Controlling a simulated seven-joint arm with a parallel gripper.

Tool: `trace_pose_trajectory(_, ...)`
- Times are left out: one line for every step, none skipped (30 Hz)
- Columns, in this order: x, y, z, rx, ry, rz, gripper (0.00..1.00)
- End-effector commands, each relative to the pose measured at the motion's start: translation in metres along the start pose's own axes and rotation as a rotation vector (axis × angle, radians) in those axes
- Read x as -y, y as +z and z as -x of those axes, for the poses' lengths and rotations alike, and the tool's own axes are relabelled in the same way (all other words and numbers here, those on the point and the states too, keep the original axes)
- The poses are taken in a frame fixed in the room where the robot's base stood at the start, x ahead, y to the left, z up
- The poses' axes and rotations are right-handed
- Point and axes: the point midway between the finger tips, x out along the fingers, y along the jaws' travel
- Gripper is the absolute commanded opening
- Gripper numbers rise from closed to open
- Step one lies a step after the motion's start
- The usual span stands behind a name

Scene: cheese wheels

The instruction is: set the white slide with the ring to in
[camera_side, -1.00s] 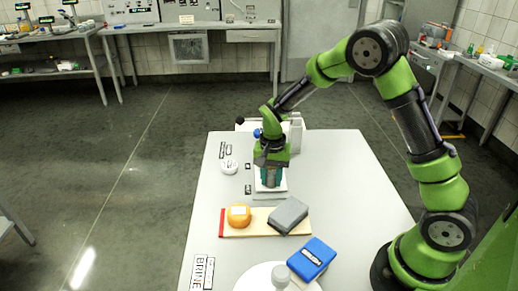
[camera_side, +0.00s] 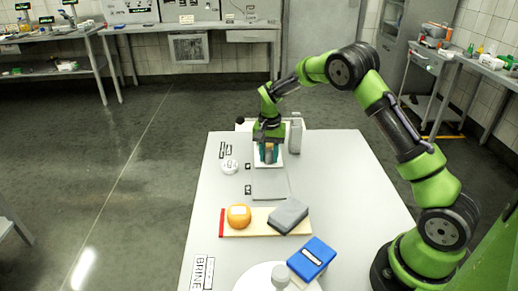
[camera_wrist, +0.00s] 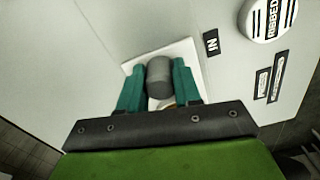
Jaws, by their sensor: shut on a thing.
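The white slide (camera_side: 288,160) lies on a grey track (camera_side: 270,187) in the middle of the table, at the track's far end, with the bare track showing on the near side. My gripper (camera_side: 268,158) is down over the slide. In the wrist view, the white slide (camera_wrist: 187,48) shows under the teal fingers, which stand on both sides of a grey round post (camera_wrist: 159,76). My gripper is shut on this grip part; the ring itself is mostly hidden. A small IN label (camera_wrist: 211,43) lies beside the slide.
A white round piece marked RIBBED (camera_wrist: 266,20) lies near the labels. A board (camera_side: 262,228) nearer the camera holds an orange cheese (camera_side: 239,216) and a grey block (camera_side: 288,215). A blue block (camera_side: 311,258) sits at the front. A grey upright (camera_side: 296,135) stands behind.

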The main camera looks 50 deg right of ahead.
Motion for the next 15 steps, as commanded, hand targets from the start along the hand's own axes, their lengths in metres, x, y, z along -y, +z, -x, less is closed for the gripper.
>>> trace_pose_trajectory(0.0017, -0.0056, 0.0016, -0.019, -0.008, 0.007, 0.00)
trace_pose_trajectory(0.0017, -0.0057, 0.0016, -0.020, -0.008, 0.007, 0.00)
trace_pose_trajectory(0.0017, -0.0058, 0.0015, -0.020, -0.008, 0.007, 0.35)
trace_pose_trajectory(0.0015, -0.0057, 0.0015, -0.019, -0.007, 0.007, 0.39)
trace_pose_trajectory(0.0015, -0.0056, 0.0015, -0.019, -0.007, 0.006, 0.44)
trace_pose_trajectory(0.0014, -0.0053, 0.0014, -0.018, -0.007, 0.006, 0.50)
trace_pose_trajectory(0.0013, -0.0050, 0.0012, -0.017, -0.006, 0.006, 0.55)
trace_pose_trajectory(0.0012, -0.0047, 0.0011, -0.016, -0.006, 0.005, 0.59)
trace_pose_trajectory(0.0012, -0.0044, 0.0010, -0.016, -0.006, 0.005, 0.59)
trace_pose_trajectory(0.0011, -0.0042, 0.0009, -0.015, -0.005, 0.005, 0.59)
trace_pose_trajectory(0.0011, -0.0040, 0.0009, -0.014, -0.005, 0.005, 0.59)
trace_pose_trajectory(0.0010, -0.0038, 0.0008, -0.014, -0.005, 0.005, 0.59)
trace_pose_trajectory(0.0010, -0.0037, 0.0008, -0.013, -0.005, 0.005, 0.59)
trace_pose_trajectory(0.0010, -0.0035, 0.0007, -0.013, -0.005, 0.004, 0.59)
trace_pose_trajectory(0.0010, -0.0034, 0.0008, -0.013, -0.005, 0.004, 0.59)
